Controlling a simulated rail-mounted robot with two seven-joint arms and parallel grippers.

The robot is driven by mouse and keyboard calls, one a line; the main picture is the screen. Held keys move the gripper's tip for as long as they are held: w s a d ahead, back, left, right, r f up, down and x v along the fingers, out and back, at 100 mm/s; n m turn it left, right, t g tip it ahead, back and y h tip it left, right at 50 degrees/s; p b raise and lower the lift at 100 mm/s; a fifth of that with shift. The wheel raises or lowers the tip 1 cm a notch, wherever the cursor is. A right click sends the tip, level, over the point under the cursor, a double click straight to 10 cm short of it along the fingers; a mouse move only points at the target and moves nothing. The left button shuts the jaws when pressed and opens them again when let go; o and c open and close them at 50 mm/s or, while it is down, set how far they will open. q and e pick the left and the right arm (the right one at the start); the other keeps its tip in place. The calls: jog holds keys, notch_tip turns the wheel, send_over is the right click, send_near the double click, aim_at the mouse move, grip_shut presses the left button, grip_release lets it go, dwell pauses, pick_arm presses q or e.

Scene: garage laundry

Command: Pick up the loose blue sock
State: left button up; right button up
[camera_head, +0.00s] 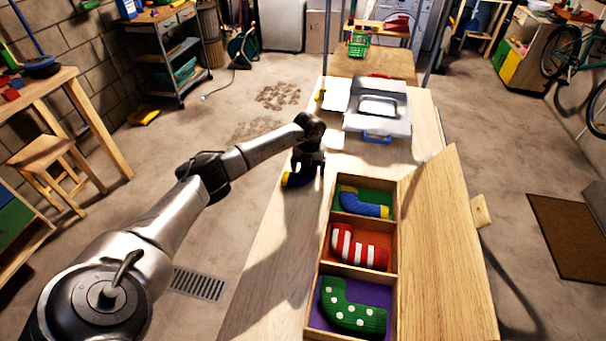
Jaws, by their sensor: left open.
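The loose blue sock (298,180), dark blue with yellow at one end, lies on the wooden table (270,262), left of the sock box. My left gripper (306,172) is open and points down right at the sock, covering part of it. I cannot tell whether the fingers touch it. A second blue sock with yellow ends (362,204) lies in the far, green-floored compartment of the wooden box (398,262). My right gripper is not in view.
A red-and-white striped sock (358,249) and a green dotted sock (352,308) lie in the other two compartments. The open wooden lid (445,250) rises on the right. A white bin-like object (378,108) stands farther back. The table's left front is clear.

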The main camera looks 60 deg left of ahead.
pick_arm(q)
jog(key=shift+r, duration=0.1)
jog(key=shift+c, duration=0.5)
jog(key=c, duration=0.9)
